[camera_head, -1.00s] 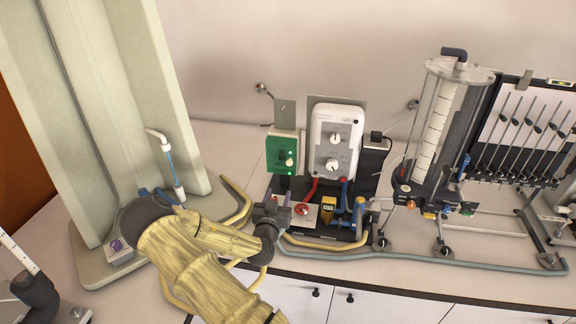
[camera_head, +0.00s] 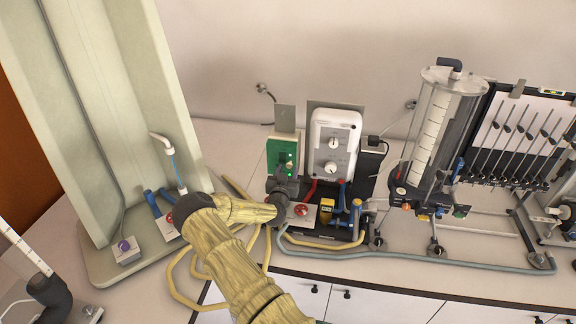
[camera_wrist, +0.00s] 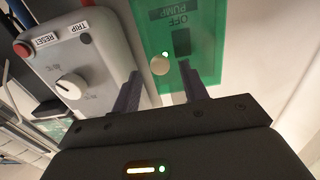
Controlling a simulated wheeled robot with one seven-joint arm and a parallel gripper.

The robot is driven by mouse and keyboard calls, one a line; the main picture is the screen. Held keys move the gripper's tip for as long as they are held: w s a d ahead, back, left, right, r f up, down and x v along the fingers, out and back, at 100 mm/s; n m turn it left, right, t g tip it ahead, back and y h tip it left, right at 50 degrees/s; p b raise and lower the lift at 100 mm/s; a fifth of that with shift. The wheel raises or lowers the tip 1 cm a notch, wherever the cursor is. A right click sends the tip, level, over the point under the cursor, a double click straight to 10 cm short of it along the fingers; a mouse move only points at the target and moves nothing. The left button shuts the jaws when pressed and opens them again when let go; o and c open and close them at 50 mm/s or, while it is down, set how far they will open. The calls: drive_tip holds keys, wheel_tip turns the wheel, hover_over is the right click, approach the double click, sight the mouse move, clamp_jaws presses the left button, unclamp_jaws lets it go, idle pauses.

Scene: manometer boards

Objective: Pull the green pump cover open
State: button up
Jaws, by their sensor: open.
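The green pump cover (camera_head: 274,149) is at the front of an upright box left of the white control unit in the head view. In the wrist view the cover (camera_wrist: 209,62) looks translucent, with "PUMP" and "OFF" lettering behind it and a small round pale knob (camera_wrist: 160,66) on it. It appears closed. My gripper (camera_head: 286,176) is in front of the lower part of the cover. In the wrist view my gripper (camera_wrist: 162,85) is open, with the knob just ahead of and between its two fingertips. I cannot tell whether the fingers touch the cover.
The white control unit (camera_head: 335,140) with dials stands right beside the cover. A red knob (camera_head: 301,210) and blue pipes (camera_head: 356,210) lie below. A clear cylinder (camera_head: 437,130) and tilted manometer board (camera_head: 520,135) stand at the right. A pale tall column (camera_head: 110,130) stands at the left.

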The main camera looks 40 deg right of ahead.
drive_tip(key=shift+p+x, duration=0.3)
drive_tip(key=shift+x, duration=0.85)
clamp_jaws()
drive_tip(key=shift+a+f+b, duration=0.15)
drive_tip(key=shift+a+b, duration=0.05)
drive_tip(key=shift+b, duration=0.45)
